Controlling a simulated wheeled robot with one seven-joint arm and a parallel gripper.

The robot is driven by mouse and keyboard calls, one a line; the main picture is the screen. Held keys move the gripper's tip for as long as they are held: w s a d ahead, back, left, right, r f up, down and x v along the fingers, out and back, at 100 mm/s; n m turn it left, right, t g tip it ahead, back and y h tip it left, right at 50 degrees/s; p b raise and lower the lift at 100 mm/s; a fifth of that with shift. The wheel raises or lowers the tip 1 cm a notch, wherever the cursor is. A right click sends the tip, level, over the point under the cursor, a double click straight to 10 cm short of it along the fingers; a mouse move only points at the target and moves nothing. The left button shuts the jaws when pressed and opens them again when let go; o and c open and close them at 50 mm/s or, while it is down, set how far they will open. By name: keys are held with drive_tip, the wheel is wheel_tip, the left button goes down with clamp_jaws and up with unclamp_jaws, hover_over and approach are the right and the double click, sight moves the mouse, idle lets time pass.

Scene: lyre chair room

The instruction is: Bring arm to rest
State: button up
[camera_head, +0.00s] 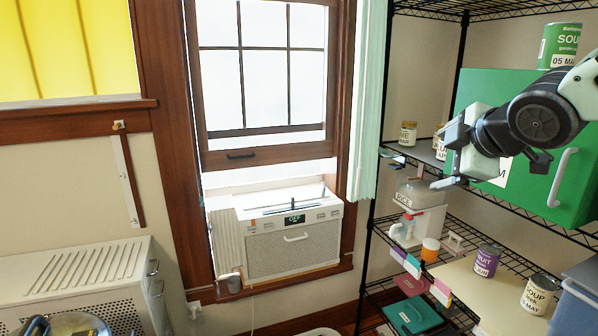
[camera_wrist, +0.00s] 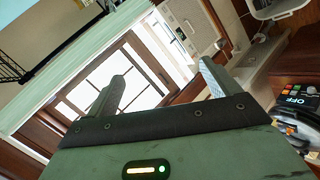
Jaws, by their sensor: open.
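My arm comes in from the right edge in the head view. My gripper (camera_head: 446,158) is in front of the wire shelf, left of the green box (camera_head: 575,165). In the wrist view my gripper (camera_wrist: 160,90) shows two fingers standing well apart, with nothing between them but the distant window. It is open and empty. The arm hides part of the green box and the shelf items behind it. I cannot tell whether the arm touches the box.
A black wire shelf (camera_head: 372,200) holds cans, a rice dispenser (camera_head: 425,195), a purple can (camera_head: 487,260) and a soup can (camera_head: 538,294). A window air conditioner (camera_head: 290,262) sits left of it. A white perforated unit (camera_head: 85,262) stands lower left. The space before the window looks clear.

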drive_tip(key=s+a+f+m+g, duration=0.4)
drive_tip(key=s+a+f+g, duration=0.2)
drive_tip(key=s+a+f, duration=0.55)
drive_tip(key=s+a+f+m+g, duration=0.1)
drive_tip(key=s+f+m+g, duration=0.2)
drive_tip(key=s, duration=0.6)
drive_tip(key=s+f+m+g, duration=0.1)
drive_tip(key=s+f+g, duration=0.25)
drive_tip(key=s, duration=0.65)
wheel_tip(320, 180, down, 15)
drive_tip(key=t+b, duration=0.1)
drive_tip(key=b, duration=1.4)
drive_tip(key=shift+w+a+h, duration=0.15)
drive_tip(key=shift+w+h, duration=0.25)
